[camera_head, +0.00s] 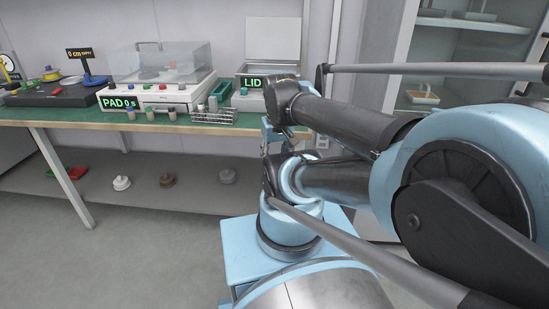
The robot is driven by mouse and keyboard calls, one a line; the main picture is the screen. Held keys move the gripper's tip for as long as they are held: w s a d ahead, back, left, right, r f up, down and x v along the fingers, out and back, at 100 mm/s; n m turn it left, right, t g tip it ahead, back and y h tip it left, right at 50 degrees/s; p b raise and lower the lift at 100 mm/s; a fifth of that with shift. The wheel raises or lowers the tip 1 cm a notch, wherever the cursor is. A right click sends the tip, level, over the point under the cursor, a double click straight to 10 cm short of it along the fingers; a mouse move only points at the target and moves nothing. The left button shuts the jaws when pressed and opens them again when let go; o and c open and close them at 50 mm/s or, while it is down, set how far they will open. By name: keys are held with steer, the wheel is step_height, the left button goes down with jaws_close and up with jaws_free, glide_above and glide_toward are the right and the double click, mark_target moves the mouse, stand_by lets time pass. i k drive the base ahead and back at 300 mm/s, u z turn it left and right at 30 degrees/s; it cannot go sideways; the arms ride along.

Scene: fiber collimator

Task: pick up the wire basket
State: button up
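The wire basket (214,116) is a small silver wire rack on the green tabletop, close to the front edge and left of my arm. A light grey cylinder (213,103) stands upright in or just behind it; I cannot tell which. The far end of my arm is to the right of the basket, by the table's right end, apart from it in the picture. My arm links overlap there, and I cannot make out my gripper's fingers or whether they are open.
The white device (173,98) marked PAD stands behind and left of the basket, with small vials (172,114) before it. A lower shelf (148,197) holds several caps. Open floor lies in front.

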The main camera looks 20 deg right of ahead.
mark_target(215, 114)
steer(key=u, duration=0.3)
steer(key=k, duration=1.4)
steer(key=z, duration=0.35)
steer(key=i, duration=1)
steer(key=u, duration=0.05)
